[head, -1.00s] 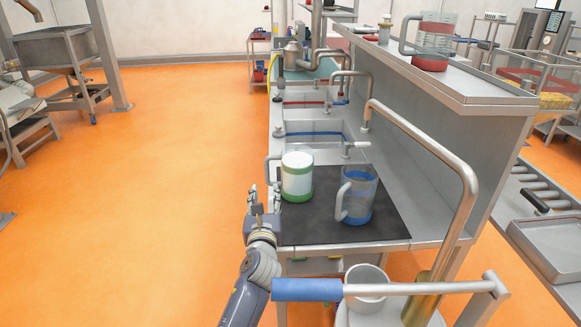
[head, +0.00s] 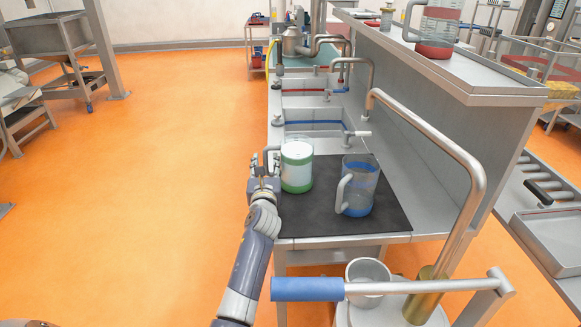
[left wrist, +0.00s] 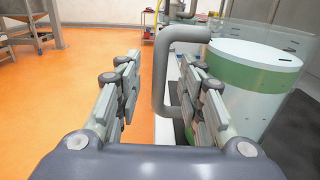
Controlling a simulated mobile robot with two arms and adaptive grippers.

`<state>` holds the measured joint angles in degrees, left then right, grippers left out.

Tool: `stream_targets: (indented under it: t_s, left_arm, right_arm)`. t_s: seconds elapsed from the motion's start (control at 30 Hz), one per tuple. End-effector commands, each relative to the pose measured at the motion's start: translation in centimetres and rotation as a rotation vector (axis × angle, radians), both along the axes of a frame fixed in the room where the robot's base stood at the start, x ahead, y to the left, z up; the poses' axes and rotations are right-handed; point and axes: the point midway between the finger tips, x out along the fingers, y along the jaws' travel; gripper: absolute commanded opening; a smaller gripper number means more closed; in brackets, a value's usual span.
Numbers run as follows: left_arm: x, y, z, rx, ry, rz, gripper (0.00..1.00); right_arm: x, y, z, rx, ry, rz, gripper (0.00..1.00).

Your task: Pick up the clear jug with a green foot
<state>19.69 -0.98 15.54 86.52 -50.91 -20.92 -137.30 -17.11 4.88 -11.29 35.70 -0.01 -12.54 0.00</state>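The clear jug with a green foot (head: 297,168) stands upright on a black mat (head: 305,222) on the steel counter, filled with something white. Its grey handle points left. My left gripper (head: 264,166) is beside the handle, at the left edge of the counter. In the left wrist view the gripper (left wrist: 158,95) is open, its two fingers apart. The handle (left wrist: 163,75) shows between and beyond the fingers, nearer the right one, and the jug's body (left wrist: 255,90) is to the right. I cannot tell if a finger touches it. My right gripper is not in view.
A clear jug with a blue foot (head: 358,186) stands right of the green one on the mat. A red-footed jug (head: 436,22) is on the upper shelf (head: 470,82). A bent steel pipe (head: 440,145) rises at the right. Orange floor lies open at left.

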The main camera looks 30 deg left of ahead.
Motion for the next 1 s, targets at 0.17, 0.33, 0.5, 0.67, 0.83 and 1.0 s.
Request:
stream_targets:
  t_s: [0.17, 0.33, 0.5, 0.67, 0.83, 1.0]
  left_arm:
    - [1.5, 0.9, 0.0, -0.001, -0.001, 0.001, 0.36]
    - [1.8, 1.1, 0.0, 0.001, 0.001, 0.001, 0.36]
    - [1.8, 1.1, 0.0, 0.001, 0.001, 0.001, 0.29]
    - [1.8, 1.1, 0.0, 0.001, 0.001, 0.001, 0.00]
    - [1.8, 1.1, 0.0, 0.001, 0.001, 0.001, 0.00]
    - [1.8, 1.1, 0.5, 0.002, -0.011, -0.001, 0.00]
  right_arm:
    - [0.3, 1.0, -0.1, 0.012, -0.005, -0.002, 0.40]
    - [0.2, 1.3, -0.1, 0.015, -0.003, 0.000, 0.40]
    - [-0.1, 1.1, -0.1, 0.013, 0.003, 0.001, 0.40]
    - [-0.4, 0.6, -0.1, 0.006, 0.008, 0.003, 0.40]
    - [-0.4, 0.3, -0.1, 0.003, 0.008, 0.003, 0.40]
    - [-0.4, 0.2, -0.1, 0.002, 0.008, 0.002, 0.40]
